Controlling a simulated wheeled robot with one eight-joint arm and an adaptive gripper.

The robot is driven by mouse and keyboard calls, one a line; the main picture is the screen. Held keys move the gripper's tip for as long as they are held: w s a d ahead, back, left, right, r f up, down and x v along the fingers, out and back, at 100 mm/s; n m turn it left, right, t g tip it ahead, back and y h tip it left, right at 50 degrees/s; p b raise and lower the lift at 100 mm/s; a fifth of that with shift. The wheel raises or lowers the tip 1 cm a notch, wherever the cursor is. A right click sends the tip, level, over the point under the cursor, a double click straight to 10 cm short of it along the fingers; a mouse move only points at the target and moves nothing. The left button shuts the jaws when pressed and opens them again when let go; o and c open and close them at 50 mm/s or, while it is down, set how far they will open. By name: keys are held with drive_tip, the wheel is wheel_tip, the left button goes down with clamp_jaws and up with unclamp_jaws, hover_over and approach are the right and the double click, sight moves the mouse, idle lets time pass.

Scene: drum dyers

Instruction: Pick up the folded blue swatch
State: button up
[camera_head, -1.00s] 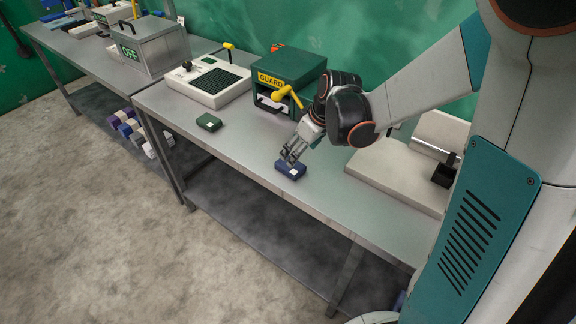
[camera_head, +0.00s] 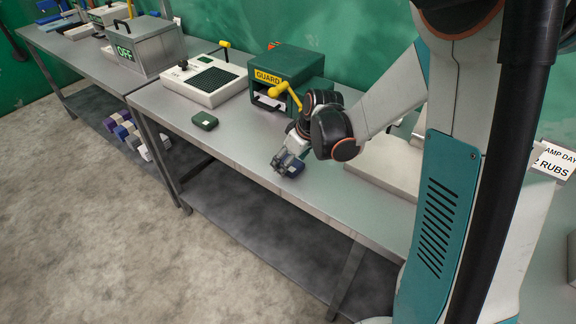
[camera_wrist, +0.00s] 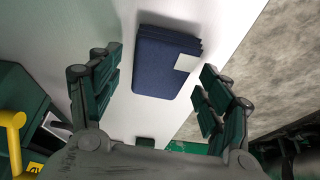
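The folded blue swatch (camera_head: 297,169) lies on the metal table near its front edge, partly hidden by my gripper (camera_head: 284,161). In the wrist view the swatch (camera_wrist: 167,62) is a dark blue folded stack with a pale tag on its right side. My gripper (camera_wrist: 160,76) is open there, with one finger to the left of the swatch and one to the right. Clear gaps show between the fingers and the cloth. How high the fingers are above the table I cannot tell.
A folded green swatch (camera_head: 205,120) lies to the left on the table (camera_head: 240,148). Behind are a white tray device (camera_head: 206,80) and a green box marked GUARD (camera_head: 288,70) with a yellow lever (camera_head: 284,90). A pale slab (camera_head: 385,165) is at right.

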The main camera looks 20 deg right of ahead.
drive_tip(key=c, duration=0.9)
drive_tip(key=shift+c, duration=0.2)
drive_tip(key=shift+r, duration=0.1)
